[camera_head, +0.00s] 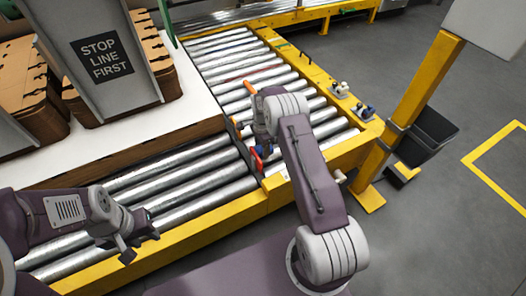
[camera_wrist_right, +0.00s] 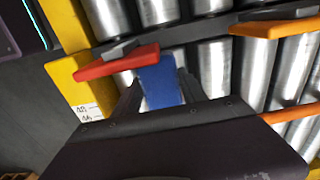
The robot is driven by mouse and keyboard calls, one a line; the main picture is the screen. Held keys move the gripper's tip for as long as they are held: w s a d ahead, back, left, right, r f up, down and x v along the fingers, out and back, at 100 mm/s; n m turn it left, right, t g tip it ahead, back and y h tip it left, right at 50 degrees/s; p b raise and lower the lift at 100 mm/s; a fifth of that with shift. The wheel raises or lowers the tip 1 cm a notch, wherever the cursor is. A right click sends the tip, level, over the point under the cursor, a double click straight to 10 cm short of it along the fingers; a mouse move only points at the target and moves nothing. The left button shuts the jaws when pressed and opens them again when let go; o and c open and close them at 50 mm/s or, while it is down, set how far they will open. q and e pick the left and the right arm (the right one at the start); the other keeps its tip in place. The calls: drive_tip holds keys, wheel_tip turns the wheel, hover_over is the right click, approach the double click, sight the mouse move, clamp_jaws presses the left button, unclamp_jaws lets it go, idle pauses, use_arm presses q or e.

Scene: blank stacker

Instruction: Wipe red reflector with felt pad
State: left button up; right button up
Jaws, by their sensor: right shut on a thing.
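The red reflector (camera_wrist_right: 112,64) is a flat bar on a dark bracket at the roller edge. It also shows in the head view (camera_head: 256,162). My right gripper (camera_wrist_right: 158,92) is shut on the blue felt pad (camera_wrist_right: 160,88), which sticks out past the fingertips. The pad's far end overlaps the reflector's right end in the wrist view; I cannot tell if they touch. In the head view the pad shows as a small blue patch (camera_head: 264,150) beside the reflector. My left gripper (camera_head: 141,240) hangs over the near rollers, apart from these; its opening is unclear.
Two orange reflectors (camera_wrist_right: 272,29) (camera_wrist_right: 292,113) stand right of the red one in the wrist view. Metal rollers (camera_head: 176,172) run in a yellow frame (camera_head: 226,214). A white board (camera_head: 150,125) carries a grey "stop line first" stand (camera_head: 120,90). A yellow post (camera_head: 405,120) stands right.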

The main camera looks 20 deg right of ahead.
wheel_tip(320, 180, up, 3)
drive_tip(key=shift+f+p, duration=0.15)
drive_tip(key=shift+p, duration=0.85)
drive_tip(key=s+p, duration=0.2)
drive_tip(key=p, duration=0.1)
drive_tip(key=shift+s+d, duration=0.1)
drive_tip(key=shift+s, duration=0.6)
drive_tip(key=shift+s+f, duration=0.15)
drive_tip(key=s+p, duration=0.3)
drive_tip(key=shift+d+r, duration=0.1)
drive_tip(key=shift+r, duration=0.1)
drive_tip(key=shift+s+f, duration=0.2)
drive_tip(key=shift+s, duration=0.15)
drive_tip(key=shift+w+f, duration=0.15)
drive_tip(key=shift+w, duration=0.1)
drive_tip(key=shift+w+f+b, duration=0.1)
drive_tip(key=shift+w+b, duration=0.65)
drive_tip(key=shift+w, duration=0.65)
drive_tip(key=shift+w+r, duration=0.25)
